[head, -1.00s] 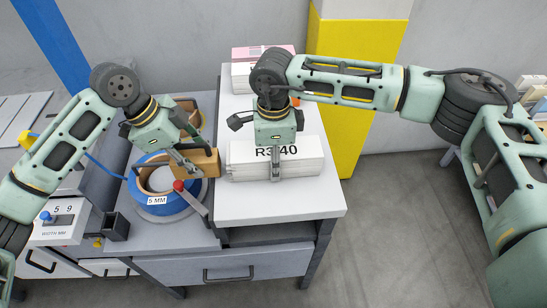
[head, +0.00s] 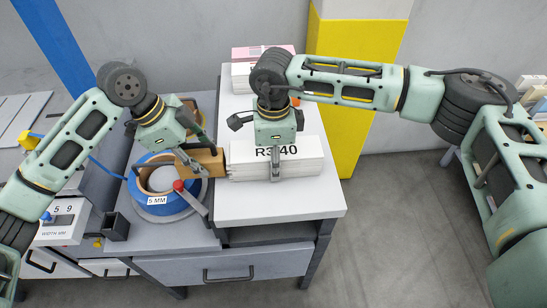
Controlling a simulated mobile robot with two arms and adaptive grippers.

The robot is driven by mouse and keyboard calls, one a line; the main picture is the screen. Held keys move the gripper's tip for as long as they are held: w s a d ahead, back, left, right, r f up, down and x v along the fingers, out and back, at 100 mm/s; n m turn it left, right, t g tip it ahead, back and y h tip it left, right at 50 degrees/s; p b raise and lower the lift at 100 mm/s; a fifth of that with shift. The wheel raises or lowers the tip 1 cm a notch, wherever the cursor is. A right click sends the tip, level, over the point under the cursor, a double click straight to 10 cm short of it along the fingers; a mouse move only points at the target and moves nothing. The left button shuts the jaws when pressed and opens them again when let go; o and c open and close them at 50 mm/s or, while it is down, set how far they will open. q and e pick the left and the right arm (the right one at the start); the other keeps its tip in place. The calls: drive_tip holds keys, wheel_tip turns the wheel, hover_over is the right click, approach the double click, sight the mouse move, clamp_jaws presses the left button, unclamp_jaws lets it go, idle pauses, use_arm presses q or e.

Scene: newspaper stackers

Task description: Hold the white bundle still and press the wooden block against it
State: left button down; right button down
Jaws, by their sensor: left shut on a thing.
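The white bundle (head: 303,168), a stack of white sheets marked with partly covered lettering, lies flat on the light tabletop. My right gripper (head: 276,168) is over its middle, with a finger showing down its near face. The far side is hidden, so I cannot tell whether it is open or shut. My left gripper (head: 196,168) is shut on the brown wooden block (head: 211,161). The block stands at the bundle's left end, with its right edge at or almost against it; I cannot tell whether they touch.
A roll of blue strap (head: 157,209) labelled 5 MM, with a red-knobbed lever (head: 196,202), sits just left of the block. Pink and white stacks (head: 262,53) lie at the back. A yellow pillar (head: 352,90) stands behind. The tabletop (head: 290,203) in front of the bundle is clear.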

sight(191, 144)
use_arm(q)
drive_tip(key=shift+d, duration=0.85)
use_arm(e)
drive_tip(key=shift+w, duration=0.1)
use_arm(q)
drive_tip(key=shift+s+d, duration=0.1)
drive_tip(key=shift+d, duration=0.2)
use_arm(e)
drive_tip(key=shift+a, duration=0.15)
idle(0.4)
use_arm(q)
drive_tip(key=shift+a, duration=0.2)
drive_tip(key=shift+a, duration=1.7)
drive_tip(key=shift+r, duration=3.55)
use_arm(e)
drive_tip(key=c, duration=0.6)
unclamp_jaws()
drive_tip(key=shift+c, duration=0.2)
